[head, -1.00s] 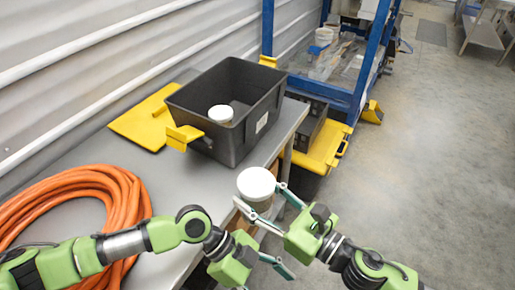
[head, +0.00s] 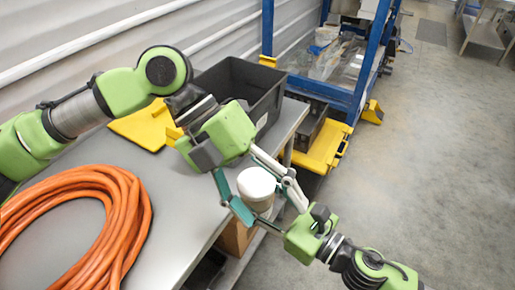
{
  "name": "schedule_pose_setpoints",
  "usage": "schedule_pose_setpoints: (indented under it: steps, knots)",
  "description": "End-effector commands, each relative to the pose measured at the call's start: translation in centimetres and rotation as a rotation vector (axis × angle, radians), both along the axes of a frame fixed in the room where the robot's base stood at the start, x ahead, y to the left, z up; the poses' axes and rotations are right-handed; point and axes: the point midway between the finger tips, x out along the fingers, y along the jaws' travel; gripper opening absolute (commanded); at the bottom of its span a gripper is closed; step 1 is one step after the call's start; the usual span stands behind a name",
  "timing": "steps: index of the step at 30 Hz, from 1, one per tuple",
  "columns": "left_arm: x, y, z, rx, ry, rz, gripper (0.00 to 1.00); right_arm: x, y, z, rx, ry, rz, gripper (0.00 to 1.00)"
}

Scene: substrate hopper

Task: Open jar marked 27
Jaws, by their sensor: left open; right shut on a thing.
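A jar with a round white lid (head: 257,182) is held upright in front of the table's right edge. My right gripper (head: 260,199), coming from the lower right, is shut on the jar's body below the lid. My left gripper (head: 271,209) is open, its fingers spread on either side of the lid and partly overlapping the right fingers in the picture. I cannot tell whether the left fingers touch the lid. No number can be read on the jar.
An orange hose coil (head: 130,225) lies at the left. A yellow piece (head: 145,127) is beside the bin. A blue frame (head: 360,75) stands behind; floor at right is clear.

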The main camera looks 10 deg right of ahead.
Motion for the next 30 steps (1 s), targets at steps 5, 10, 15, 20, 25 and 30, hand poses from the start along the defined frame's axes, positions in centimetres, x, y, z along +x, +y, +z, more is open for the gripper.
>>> schedule_pose_setpoints:
  steps: [5, 10, 15, 20, 25, 30]
  knots:
    - [3.7, -0.9, 1.7, 0.215, -0.244, -0.049, 0.67, 0.0, 0.0, 0.1, 0.001, -0.001, 0.001, 0.00]
    - [7.2, -0.8, 3.9, 0.411, -0.457, -0.079, 0.67, 0.0, 0.0, 0.1, 0.001, -0.001, 0.001, 0.00]
    - [9.0, 0.1, 3.6, 0.480, -0.526, -0.221, 0.67, 0.0, 0.0, 0.1, 0.001, -0.002, 0.001, 0.00]
    - [9.3, 0.5, 3.0, 0.483, -0.534, -0.283, 0.67, 0.0, 0.0, 0.1, 0.001, -0.002, 0.001, 0.00]
    - [9.3, 0.5, 1.2, 0.483, -0.533, -0.291, 0.67, 0.0, 0.0, 0.1, 0.001, -0.002, 0.001, 0.00]
    - [9.3, 0.5, -1.5, 0.483, -0.533, -0.291, 0.67, 0.0, 0.0, 0.1, 0.001, -0.001, 0.001, 0.00]
